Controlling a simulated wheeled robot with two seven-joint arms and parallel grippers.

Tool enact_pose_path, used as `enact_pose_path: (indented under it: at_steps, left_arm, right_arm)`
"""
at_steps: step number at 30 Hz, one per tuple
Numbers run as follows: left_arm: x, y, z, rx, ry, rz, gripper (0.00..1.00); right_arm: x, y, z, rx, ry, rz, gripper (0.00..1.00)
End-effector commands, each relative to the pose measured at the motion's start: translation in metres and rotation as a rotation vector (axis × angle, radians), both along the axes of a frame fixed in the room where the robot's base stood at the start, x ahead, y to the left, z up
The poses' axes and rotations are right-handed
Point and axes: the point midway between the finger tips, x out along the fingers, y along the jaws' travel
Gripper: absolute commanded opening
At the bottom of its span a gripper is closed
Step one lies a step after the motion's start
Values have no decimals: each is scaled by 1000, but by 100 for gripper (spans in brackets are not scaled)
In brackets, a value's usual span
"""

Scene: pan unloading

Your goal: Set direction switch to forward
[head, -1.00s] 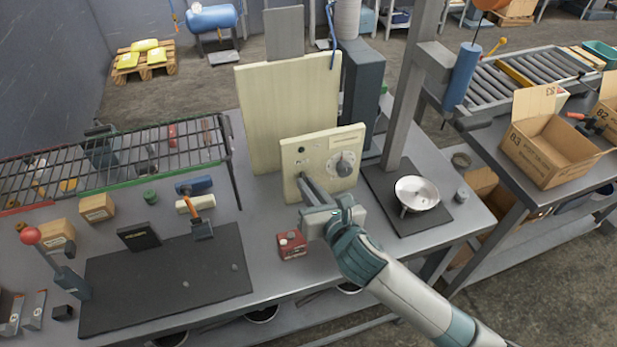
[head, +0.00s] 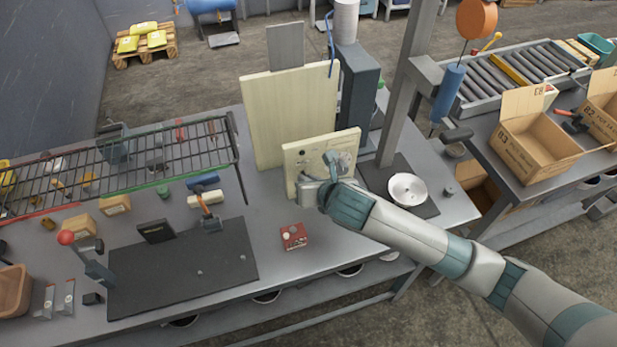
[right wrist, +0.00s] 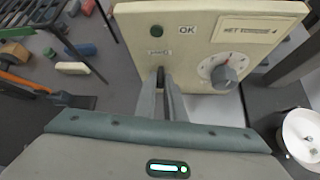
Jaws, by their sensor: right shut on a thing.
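The cream control panel (head: 306,153) stands upright on the bench in the head view. In the right wrist view the panel (right wrist: 200,22) shows a dark green button (right wrist: 157,31), an OK label and a round dial (right wrist: 223,70) with a grey knob. My right gripper (right wrist: 161,78) is at the panel's lower left, below a small label (right wrist: 158,51), its fingers closed together on a small switch there. The fingers hide most of the switch, so its position cannot be read. In the head view my right gripper (head: 312,186) covers the panel's lower part. My left gripper is not in view.
A red box (head: 293,237) with a button sits in front of the panel. A wire rack (head: 150,165) and a dark mat (head: 180,272) lie to the left. A tall cream board (head: 270,110) stands behind.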

Motion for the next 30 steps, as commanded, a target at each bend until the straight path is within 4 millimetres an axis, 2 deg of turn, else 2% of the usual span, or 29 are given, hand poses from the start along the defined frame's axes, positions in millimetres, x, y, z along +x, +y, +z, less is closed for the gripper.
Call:
enact_pose_path:
  at_steps: [1, 13, 30]
  left_arm:
    - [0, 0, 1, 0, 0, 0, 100]
    - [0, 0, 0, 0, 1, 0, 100]
    - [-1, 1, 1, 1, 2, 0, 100]
  right_arm:
    - [4, 0, 6, -12, 27, 0, 0]
    - [8, 1, 13, -85, 253, -2, 0]
    - [9, 2, 14, -98, 299, -2, 0]
